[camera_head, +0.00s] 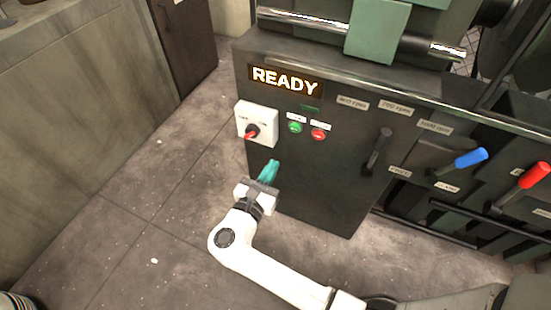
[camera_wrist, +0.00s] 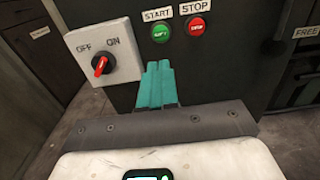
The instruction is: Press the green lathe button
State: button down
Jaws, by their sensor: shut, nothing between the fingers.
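The green button (camera_head: 295,127) sits on the dark front panel of the lathe (camera_head: 300,185), under a START label. In the wrist view the green button (camera_wrist: 161,33) is just above the tips of my gripper. My gripper (camera_head: 269,166) has teal fingers that are shut with nothing between them. In the head view it is below and left of the green button, apart from it. The fingers also show in the wrist view (camera_wrist: 157,70), pointing up toward the panel.
A red STOP button (camera_wrist: 196,27) is right of the green one. A white OFF/ON switch box (camera_head: 257,123) with a red knob is on the left. A READY sign (camera_head: 285,81) is lit above. Levers with blue (camera_head: 470,158) and red (camera_head: 534,175) handles stick out at right.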

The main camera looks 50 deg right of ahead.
jog(key=b, duration=0.3)
send_near(294, 129)
jog(key=x, duration=0.5)
jog(key=shift+d+f, duration=0.1)
jog(key=shift+f, duration=0.05)
jog(key=shift+x, duration=0.85)
